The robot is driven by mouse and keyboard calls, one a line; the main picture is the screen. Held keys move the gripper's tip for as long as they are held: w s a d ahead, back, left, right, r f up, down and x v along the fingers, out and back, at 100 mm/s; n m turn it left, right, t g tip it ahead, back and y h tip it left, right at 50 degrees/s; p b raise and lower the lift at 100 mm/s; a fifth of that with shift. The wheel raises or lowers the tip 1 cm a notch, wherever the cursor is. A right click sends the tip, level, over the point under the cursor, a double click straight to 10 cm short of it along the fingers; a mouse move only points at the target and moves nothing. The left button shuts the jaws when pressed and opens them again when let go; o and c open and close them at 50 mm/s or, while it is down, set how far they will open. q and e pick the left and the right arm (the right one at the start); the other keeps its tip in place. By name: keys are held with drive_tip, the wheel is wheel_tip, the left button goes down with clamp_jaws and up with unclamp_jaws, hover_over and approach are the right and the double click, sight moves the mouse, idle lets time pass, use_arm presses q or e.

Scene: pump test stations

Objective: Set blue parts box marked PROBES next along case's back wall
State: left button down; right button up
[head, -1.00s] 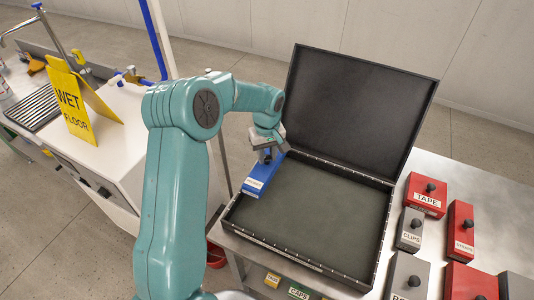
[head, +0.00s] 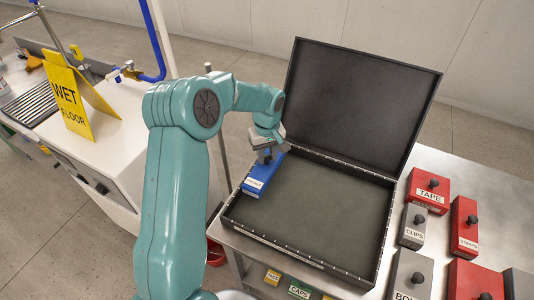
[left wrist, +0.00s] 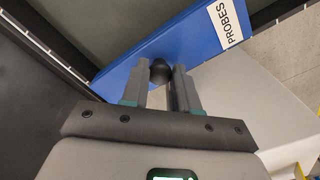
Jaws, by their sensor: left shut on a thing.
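The blue parts box (head: 259,178) is in the far left corner of the open black case (head: 310,215), by its left wall. Its PROBES label shows in the left wrist view, where the blue box (left wrist: 180,45) lies beyond my fingers. My left gripper (head: 268,155) is above the box and shut on its dark knob (left wrist: 160,70). Whether the box rests on the case floor I cannot tell. The rest of the case floor is bare. My right gripper is out of view.
The case lid (head: 358,105) stands open at the back. Red boxes, one marked TAPE (head: 428,191), and grey boxes, one marked CLIPS (head: 413,226), stand on the bench to the right. A yellow WET FLOOR sign (head: 70,98) is at the left.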

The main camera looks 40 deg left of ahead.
sight(267, 157)
use_arm(q)
drive_tip(key=shift+f+b, duration=0.45)
drive_tip(key=shift+f, duration=0.2)
idle(0.4)
idle(0.4)
drive_tip(key=c, duration=0.8)
unclamp_jaws()
wheel_tip(267, 157, up, 16)
drive_tip(key=shift+r, duration=0.2)
